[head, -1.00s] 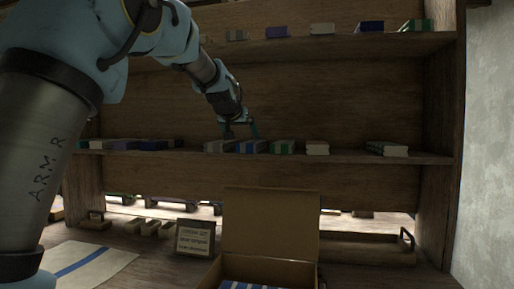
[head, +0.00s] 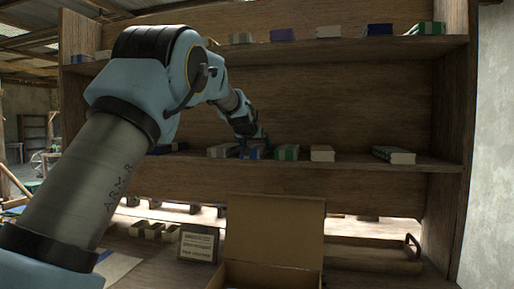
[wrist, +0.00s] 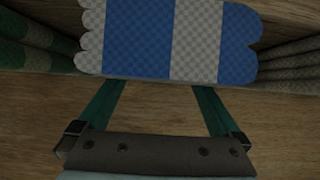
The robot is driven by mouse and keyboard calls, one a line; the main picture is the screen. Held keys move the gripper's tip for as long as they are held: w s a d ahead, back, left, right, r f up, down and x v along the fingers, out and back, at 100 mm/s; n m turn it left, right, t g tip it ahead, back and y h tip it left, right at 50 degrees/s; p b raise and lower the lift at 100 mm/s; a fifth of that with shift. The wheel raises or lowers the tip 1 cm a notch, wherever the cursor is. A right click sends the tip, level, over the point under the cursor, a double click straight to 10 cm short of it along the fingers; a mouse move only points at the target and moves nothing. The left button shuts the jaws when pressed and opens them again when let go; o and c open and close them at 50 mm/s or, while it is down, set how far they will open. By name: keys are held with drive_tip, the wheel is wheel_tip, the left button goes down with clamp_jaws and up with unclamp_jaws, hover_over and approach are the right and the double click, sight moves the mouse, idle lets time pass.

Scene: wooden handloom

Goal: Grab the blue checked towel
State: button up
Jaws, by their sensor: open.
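The blue checked towel (head: 253,153) is a folded stack on the middle shelf, in a row of folded towels. It fills the top middle of the wrist view (wrist: 207,40), with blue and whitish checked bands. My gripper (head: 251,143) is right at this towel in the head view. In the wrist view my gripper (wrist: 160,90) is open, its two green fingers apart and reaching to the towel's near edge. The fingertips are hidden by the towel, so I cannot tell whether they touch it.
A grey towel (head: 222,151) and a green-and-white towel (head: 286,153) stand close on either side. A beige stack (head: 322,154) is farther right. The upper shelf (head: 345,46) overhangs the row. An open cardboard box (head: 274,237) stands below.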

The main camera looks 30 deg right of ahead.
drive_tip(key=shift+x, duration=0.9)
drive_tip(key=c, duration=1.1)
drive_tip(key=shift+r, duration=0.15)
